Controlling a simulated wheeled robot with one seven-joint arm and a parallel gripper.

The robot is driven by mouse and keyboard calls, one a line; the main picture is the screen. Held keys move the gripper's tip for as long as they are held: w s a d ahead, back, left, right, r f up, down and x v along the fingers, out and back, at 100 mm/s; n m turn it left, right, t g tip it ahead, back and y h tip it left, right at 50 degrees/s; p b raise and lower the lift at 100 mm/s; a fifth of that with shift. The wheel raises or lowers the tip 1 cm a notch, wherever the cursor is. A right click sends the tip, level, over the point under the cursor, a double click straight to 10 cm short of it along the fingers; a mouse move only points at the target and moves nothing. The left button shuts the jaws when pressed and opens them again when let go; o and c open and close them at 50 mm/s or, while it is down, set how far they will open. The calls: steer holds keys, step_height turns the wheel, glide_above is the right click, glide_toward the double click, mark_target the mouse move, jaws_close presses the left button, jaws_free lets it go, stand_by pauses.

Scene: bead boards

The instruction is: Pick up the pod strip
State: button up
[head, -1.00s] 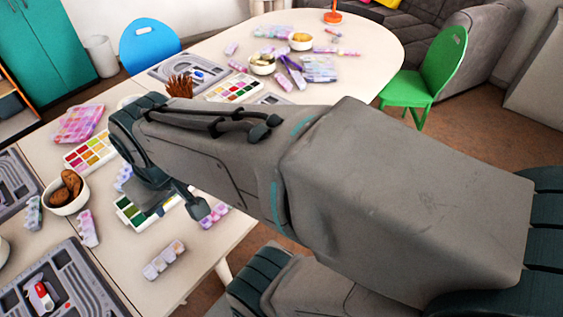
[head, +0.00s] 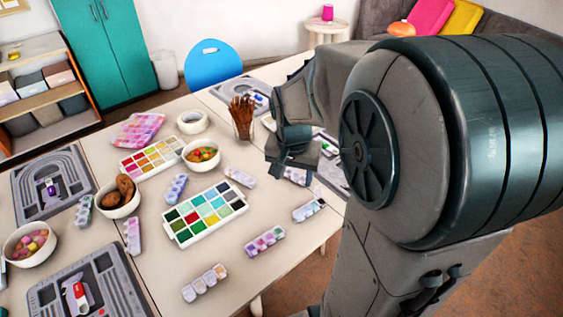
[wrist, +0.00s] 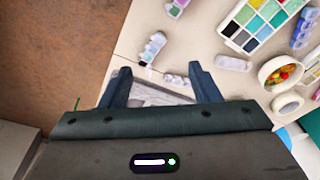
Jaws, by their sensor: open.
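Several pod strips lie on the table, and I cannot tell which one the task means. In the head view there is a blue and grey strip (head: 309,209) near the right edge, a purple and green strip (head: 265,241), a peach and white strip (head: 204,282) at the front and a pale strip (head: 239,177). My gripper (head: 292,155) hangs at the table's right side, its fingertips hard to make out. In the wrist view my gripper (wrist: 160,75) is open and empty. The blue and grey strip (wrist: 152,48) lies just beyond the fingertips; a pale strip (wrist: 177,80) lies by the right finger.
A large paint palette (head: 205,213), a bowl of beads (head: 202,155), a brush cup (head: 242,118) and a tape roll (head: 193,121) stand on the table. A grey bead board (wrist: 160,95) shows between my fingers. Bare tabletop surrounds the front strips.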

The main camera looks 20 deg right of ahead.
steer(key=w+d+f+m+g+y+b, duration=0.1)
steer(key=w+d+f+m, duration=0.3)
steer(key=f, duration=0.3)
steer(key=w+d+f+m+g+b, duration=0.1)
steer(key=w+d+f+m, duration=0.3)
steer(key=f, duration=0.3)
glide_above(304, 210)
steer(key=f, duration=0.8)
steer(key=shift+s+d+f+p, duration=0.1)
steer(key=shift+s+d+p, duration=0.1)
steer(key=shift+p, duration=0.15)
steer(key=shift+w+a+f+p, duration=0.15)
steer(key=shift+f+p, duration=0.1)
steer(key=shift+f, duration=1.1)
steer(key=shift+a+f+p, duration=0.1)
steer(key=shift+f+p, duration=0.15)
steer(key=shift+f, duration=1.1)
